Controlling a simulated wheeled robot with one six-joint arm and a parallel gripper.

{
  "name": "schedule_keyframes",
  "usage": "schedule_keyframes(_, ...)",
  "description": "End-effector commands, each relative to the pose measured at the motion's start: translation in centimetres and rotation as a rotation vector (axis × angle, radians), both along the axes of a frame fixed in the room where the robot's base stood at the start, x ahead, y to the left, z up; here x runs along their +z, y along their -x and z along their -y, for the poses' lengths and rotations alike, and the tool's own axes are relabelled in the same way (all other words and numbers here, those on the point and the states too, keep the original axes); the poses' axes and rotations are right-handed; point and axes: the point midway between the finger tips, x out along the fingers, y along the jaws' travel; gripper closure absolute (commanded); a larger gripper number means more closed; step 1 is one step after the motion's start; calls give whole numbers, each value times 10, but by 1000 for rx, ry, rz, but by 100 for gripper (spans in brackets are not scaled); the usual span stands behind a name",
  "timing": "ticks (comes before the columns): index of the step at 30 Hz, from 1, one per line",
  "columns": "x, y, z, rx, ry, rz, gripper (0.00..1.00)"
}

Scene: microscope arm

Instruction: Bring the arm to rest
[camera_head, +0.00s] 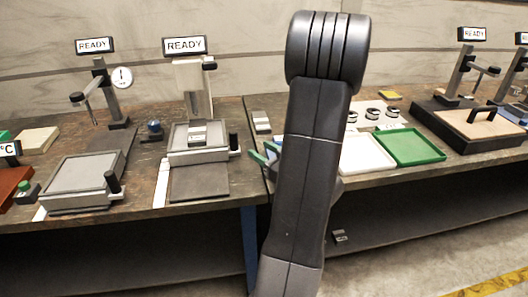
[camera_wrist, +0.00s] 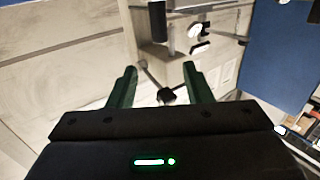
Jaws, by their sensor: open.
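My dark arm (camera_head: 308,150) stands upright in the middle of the head view, in front of the bench. It hides part of the bench. Most of my gripper is hidden behind the arm; its green fingers (camera_head: 265,154) show just to the left of it. In the wrist view my gripper (camera_wrist: 159,68) has its two green fingers spread apart. Nothing is visible held between them. Beyond them that view shows a pale wall and dark fixtures, too tilted to name surely.
The wooden bench (camera_head: 140,170) runs across the head view. A flat grey plate stand (camera_head: 82,180), a second stand (camera_head: 198,145) under a READY sign, a white tray (camera_head: 366,154) and a green tray (camera_head: 410,146) are on it. Open floor (camera_head: 410,270) lies at lower right.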

Motion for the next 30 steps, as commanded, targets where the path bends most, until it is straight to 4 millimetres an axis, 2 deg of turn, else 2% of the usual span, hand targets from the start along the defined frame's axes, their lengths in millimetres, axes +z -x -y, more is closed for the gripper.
schedule_keyframes(5,0,-2,-2,1,0,0,55)
schedule_keyframes(10,0,-10,-13,4,0,0,55)
schedule_keyframes(30,1,-75,-90,3,0,1,55)
